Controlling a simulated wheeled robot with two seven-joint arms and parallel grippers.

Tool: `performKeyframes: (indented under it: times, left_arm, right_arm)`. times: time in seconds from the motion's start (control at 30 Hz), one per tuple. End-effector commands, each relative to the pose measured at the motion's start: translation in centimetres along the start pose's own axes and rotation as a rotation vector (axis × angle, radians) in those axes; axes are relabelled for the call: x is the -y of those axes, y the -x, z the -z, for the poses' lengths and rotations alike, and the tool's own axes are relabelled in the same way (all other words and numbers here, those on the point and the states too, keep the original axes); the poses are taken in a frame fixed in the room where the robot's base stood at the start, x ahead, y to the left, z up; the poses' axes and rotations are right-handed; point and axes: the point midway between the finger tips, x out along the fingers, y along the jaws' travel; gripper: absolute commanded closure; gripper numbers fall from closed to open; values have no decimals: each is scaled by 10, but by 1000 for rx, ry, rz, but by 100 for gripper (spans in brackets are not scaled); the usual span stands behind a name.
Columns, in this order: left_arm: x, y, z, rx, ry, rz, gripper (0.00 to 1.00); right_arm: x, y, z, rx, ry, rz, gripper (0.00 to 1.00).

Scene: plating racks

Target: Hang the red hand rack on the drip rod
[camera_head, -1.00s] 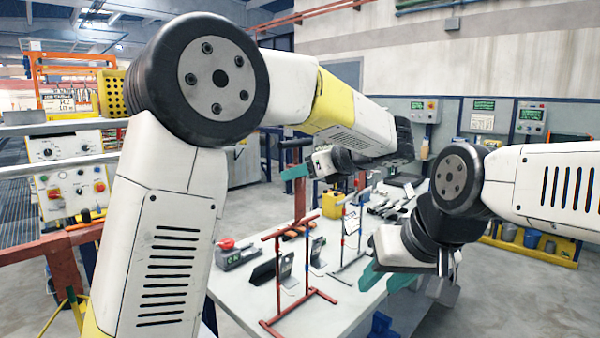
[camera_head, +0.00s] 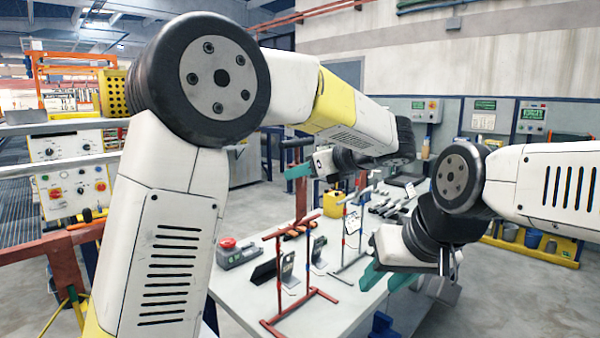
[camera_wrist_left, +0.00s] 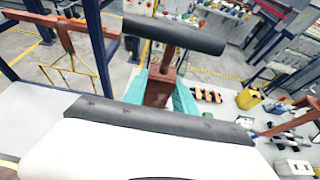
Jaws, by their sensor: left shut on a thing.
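My left gripper (camera_head: 299,172) has teal fingers and is shut on the red hand rack, above the table. In the left wrist view the rack's red post (camera_wrist_left: 160,88) stands between the teal fingers, with a dark round handle (camera_wrist_left: 175,35) across its top. In the head view its red lower part (camera_head: 301,205) hangs below the fingers. My right gripper (camera_head: 388,278) appears open and empty.
A yellow container (camera_head: 333,204) stands farther back. A control panel (camera_head: 70,176) is at left.

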Motion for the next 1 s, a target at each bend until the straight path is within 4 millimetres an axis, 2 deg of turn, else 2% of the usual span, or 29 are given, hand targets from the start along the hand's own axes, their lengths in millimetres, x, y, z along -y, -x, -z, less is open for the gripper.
performKeyframes:
  times: [0.5, 0.53, 0.67, 1.0]
  left_arm:
    - [0, 0, 0, 0, -1, 1, 100]
    - [0, 0, 0, 0, -1, 1, 73]
    - [0, 0, 0, 0, 0, 1, 99]
    - [0, 1, -3, 2, 2, 2, 100]
  right_arm:
    - [0, 0, 0, 0, 0, 0, 64]
    - [0, 0, 0, 0, 0, 0, 64]
    - [0, 0, 0, 0, 0, 0, 64]
    - [0, 0, 0, 0, 0, 0, 64]
